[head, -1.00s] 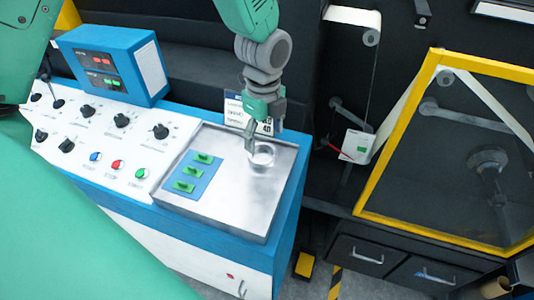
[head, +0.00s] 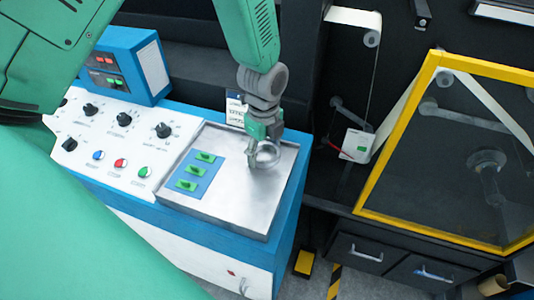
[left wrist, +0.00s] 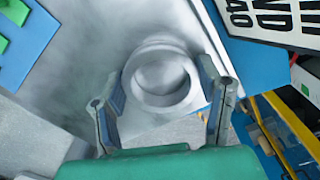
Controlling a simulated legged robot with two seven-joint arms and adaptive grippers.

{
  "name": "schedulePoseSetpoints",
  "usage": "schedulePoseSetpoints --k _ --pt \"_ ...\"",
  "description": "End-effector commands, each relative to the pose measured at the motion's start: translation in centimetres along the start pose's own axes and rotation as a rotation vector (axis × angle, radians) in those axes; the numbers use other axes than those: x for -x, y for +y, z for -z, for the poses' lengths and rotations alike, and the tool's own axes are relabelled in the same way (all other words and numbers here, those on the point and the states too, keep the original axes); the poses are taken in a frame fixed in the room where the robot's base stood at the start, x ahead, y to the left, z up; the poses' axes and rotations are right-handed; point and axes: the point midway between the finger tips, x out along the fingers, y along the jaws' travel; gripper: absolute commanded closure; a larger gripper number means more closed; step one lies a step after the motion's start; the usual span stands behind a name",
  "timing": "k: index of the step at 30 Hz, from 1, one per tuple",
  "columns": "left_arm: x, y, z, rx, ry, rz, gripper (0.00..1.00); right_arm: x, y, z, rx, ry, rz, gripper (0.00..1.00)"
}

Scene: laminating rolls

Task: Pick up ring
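A small silvery ring (head: 268,154) is at the right part of the metal tray (head: 228,216) on the control console. My left gripper (head: 264,150) reaches down from above with its fingers at the ring, which partly hide it. In the left wrist view the ring (left wrist: 160,98) is between the two fingers of the left gripper (left wrist: 161,75), its opening facing the camera. The fingers are against or very near its opposite sides. Whether the ring is clear of the tray surface is hard to tell. My right gripper is not in view.
A blue plate with green switches (head: 196,172) is left of the ring on the tray. Console knobs and buttons (head: 120,162) lie further left. A small printed sign (head: 235,112) stands behind the gripper. A yellow-framed machine door (head: 400,140) is at the right.

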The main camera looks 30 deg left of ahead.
Motion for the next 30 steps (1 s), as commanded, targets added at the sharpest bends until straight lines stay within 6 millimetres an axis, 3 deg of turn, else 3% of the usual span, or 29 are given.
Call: schedulePoseSetpoints --k 9,21,30 --pt "0.6 -0.1 -0.1 0.000 0.001 0.002 0.71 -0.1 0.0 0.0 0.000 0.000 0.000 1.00" --pt "8.0 -0.1 0.1 0.000 -0.002 0.006 0.71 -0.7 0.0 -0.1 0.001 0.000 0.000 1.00" --pt "10.1 -0.1 0.0 -0.001 0.000 0.001 0.71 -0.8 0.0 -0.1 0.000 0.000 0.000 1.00"
